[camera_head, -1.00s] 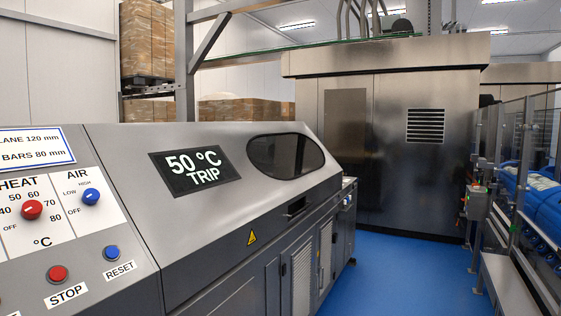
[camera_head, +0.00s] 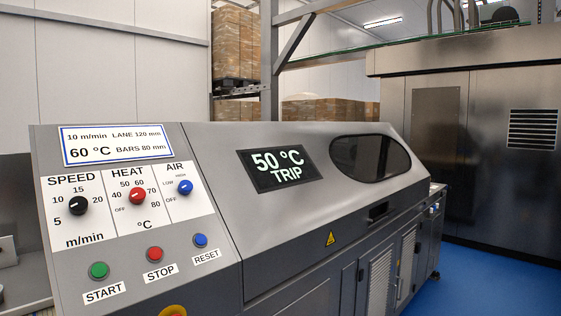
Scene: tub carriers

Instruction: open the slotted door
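Along the lower front of the grey machine (camera_head: 300,205), a door with pale slots (camera_head: 379,282) shows in the head view, right of centre near the bottom edge. It looks shut, and its lower end is cut off by the frame. A second narrow panel with pale slots (camera_head: 406,262) stands farther along the same front and also looks shut. I cannot tell which of the two is the slotted door. Neither of my grippers is in view.
A control panel (camera_head: 130,235) with knobs and buttons fills the left; the display (camera_head: 275,168) reads 50 °C TRIP. A large steel cabinet (camera_head: 485,130) with a slotted vent (camera_head: 532,129) stands behind at right. Blue floor (camera_head: 465,280) is clear between them.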

